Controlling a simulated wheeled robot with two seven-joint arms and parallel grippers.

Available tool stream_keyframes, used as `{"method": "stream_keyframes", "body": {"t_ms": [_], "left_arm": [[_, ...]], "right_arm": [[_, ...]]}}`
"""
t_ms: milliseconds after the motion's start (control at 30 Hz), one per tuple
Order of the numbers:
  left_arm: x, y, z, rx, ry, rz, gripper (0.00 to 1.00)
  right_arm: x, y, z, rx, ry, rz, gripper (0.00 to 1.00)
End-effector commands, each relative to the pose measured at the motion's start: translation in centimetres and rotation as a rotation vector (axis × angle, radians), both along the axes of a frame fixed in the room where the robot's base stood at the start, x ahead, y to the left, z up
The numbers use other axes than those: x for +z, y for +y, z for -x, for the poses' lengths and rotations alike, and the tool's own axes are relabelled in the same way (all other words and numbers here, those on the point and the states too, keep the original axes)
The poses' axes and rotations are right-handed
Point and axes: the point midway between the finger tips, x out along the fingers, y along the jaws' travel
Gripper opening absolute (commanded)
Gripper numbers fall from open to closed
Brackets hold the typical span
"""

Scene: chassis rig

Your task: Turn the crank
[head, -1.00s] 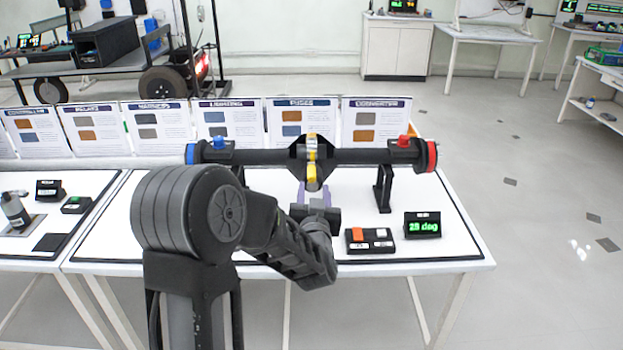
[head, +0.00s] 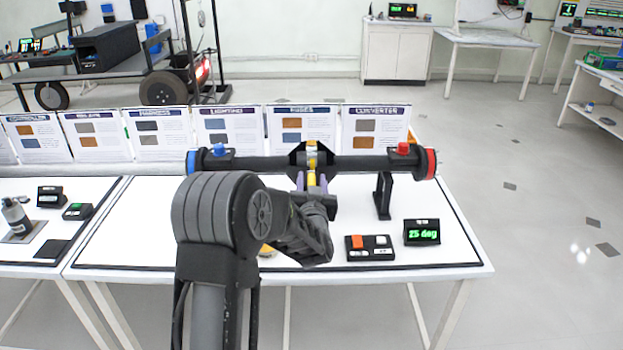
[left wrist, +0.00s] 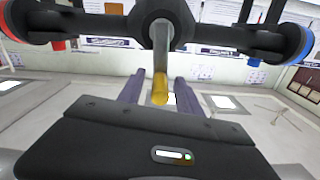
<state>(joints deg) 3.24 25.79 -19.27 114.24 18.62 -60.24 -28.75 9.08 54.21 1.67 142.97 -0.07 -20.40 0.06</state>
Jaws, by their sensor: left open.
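The crank sits at the middle of a dark horizontal axle (head: 365,163) on the white table; its yellow handle (head: 312,180) points toward me. The axle has a blue left end (head: 191,161) and a red right end (head: 431,163). My left gripper (head: 313,184) is at the crank, its two purple fingers apart. In the left wrist view the yellow handle (left wrist: 160,88) lies between the open fingers (left wrist: 155,92), with gaps on both sides. A small display (head: 422,232) reads about 25 deg. My right gripper is not in view.
A black stand (head: 383,195) holds up the axle on the right. Several printed cards (head: 374,132) line the table's back edge. A yellowish thing shows partly behind my arm.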

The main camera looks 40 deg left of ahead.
Motion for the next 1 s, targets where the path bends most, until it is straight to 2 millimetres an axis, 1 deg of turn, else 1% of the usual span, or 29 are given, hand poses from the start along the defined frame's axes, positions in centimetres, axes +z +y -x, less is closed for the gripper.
{"method": "stream_keyframes", "body": {"t_ms": [100, 333, 833, 1000], "left_arm": [[0.02, 0.36, -0.40, 0.001, -0.001, -0.001, 0.41], [-0.01, 0.37, -0.42, 0.000, 0.000, 0.000, 0.41], [-0.01, 0.35, -0.41, 0.000, 0.000, 0.000, 0.01], [-0.01, 0.37, -0.40, 0.001, 0.000, 0.000, 0.00]], "right_arm": [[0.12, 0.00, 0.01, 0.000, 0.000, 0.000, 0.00], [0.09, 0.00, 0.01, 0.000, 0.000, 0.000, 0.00], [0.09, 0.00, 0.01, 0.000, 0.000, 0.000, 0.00], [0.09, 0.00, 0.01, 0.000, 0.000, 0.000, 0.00]]}}
